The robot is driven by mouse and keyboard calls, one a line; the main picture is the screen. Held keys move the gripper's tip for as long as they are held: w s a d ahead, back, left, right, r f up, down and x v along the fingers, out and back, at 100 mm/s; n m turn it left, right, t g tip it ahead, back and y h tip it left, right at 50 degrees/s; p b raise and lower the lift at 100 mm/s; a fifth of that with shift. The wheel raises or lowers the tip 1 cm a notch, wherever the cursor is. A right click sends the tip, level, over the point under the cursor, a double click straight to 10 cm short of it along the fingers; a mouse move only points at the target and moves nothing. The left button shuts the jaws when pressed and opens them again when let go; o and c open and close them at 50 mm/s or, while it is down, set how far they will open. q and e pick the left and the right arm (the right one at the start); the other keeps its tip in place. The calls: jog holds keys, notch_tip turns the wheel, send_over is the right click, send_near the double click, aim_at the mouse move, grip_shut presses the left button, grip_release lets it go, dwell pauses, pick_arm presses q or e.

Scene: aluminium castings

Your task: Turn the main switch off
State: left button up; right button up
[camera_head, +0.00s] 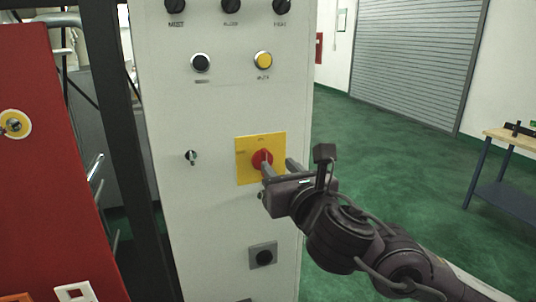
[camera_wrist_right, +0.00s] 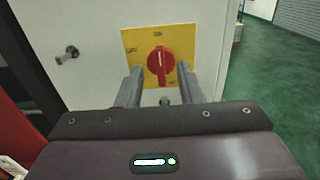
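The main switch is a red rotary knob (camera_head: 262,157) on a square yellow plate (camera_head: 246,145) on the light grey cabinet front. In the right wrist view the red knob (camera_wrist_right: 160,62) stands nearly upright, its pale pointer line close to vertical, on the yellow plate (camera_wrist_right: 133,42). My right gripper (camera_head: 278,164) comes in from the lower right, in front of the plate. Its fingers are apart, one on each side of the knob in the right wrist view (camera_wrist_right: 160,72). I cannot tell whether they touch the knob. My left gripper is not in view.
The cabinet (camera_head: 205,220) also carries a small key switch (camera_head: 191,156), a black button (camera_head: 200,63), a yellow button (camera_head: 263,60) and a grey socket (camera_head: 263,255). A red panel (camera_head: 45,210) stands at left. Green floor (camera_head: 370,150) is open at right, before a workbench (camera_head: 515,138).

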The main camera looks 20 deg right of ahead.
aim_at(266, 155)
jog(key=w+p, duration=0.1)
jog(key=w, duration=0.6)
jog(key=shift+w+a, duration=0.15)
jog(key=shift+c, duration=0.3)
jog(key=shift+f, duration=0.1)
grip_shut()
jog(key=shift+f, duration=0.1)
